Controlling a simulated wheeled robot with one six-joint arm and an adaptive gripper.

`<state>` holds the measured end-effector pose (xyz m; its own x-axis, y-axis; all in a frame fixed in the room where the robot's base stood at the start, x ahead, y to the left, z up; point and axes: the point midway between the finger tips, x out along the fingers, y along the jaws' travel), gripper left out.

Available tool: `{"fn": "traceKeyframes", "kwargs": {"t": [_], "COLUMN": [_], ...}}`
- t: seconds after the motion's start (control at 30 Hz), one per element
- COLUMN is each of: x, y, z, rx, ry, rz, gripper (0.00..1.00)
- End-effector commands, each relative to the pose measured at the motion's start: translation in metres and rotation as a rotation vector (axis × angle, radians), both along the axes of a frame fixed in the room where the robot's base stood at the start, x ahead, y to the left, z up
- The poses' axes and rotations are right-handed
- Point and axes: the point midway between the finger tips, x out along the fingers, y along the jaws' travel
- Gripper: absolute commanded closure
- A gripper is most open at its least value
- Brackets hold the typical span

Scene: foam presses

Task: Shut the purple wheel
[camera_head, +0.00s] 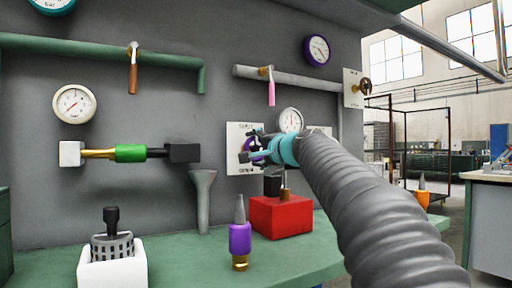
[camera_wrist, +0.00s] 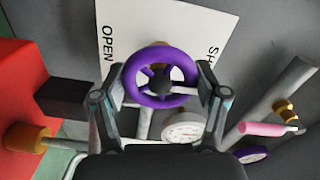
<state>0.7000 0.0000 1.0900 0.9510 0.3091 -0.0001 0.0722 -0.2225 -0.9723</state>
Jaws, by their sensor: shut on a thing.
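The purple wheel (camera_wrist: 160,101) sits in front of a white plate (camera_wrist: 118,30) that reads OPEN on its left, with a partly hidden word starting "SH" on its right. My gripper (camera_wrist: 161,82) has one finger on each side of the wheel's rim and is shut on it. In the head view, my gripper (camera_head: 258,152) reaches the white plate (camera_head: 234,168) on the grey wall. Only a little of the purple wheel (camera_head: 248,145) shows there, as my gripper and arm cover the rest.
A red box (camera_head: 280,218) stands on the green bench below my gripper. A white gauge (camera_head: 291,121) is close to my wrist. A pink lever (camera_head: 271,92) hangs from the grey pipe above. A purple-banded nozzle (camera_head: 240,240) stands nearby.

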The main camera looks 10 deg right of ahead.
Motion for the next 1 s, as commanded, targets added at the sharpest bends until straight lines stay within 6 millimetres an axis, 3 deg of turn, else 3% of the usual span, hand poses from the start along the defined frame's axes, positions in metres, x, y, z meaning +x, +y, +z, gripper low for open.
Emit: {"fn": "traceKeyframes", "kwargs": {"t": [0.67, 0.7, 0.77, 1.0], "x": [0.0001, 0.0002, 0.0001, 0.0], "y": [0.0, 0.0002, 0.0001, 0.0], "z": [0.0004, 0.0004, 0.0003, 0.0002], "rx": [0.056, 0.056, 0.055, 0.054], "ry": [0.017, 0.017, 0.016, 0.016], "rz": [-0.001, -0.001, -0.001, 0.0], "gripper": [0.62, 0.17, 0.02, 0.01]}}
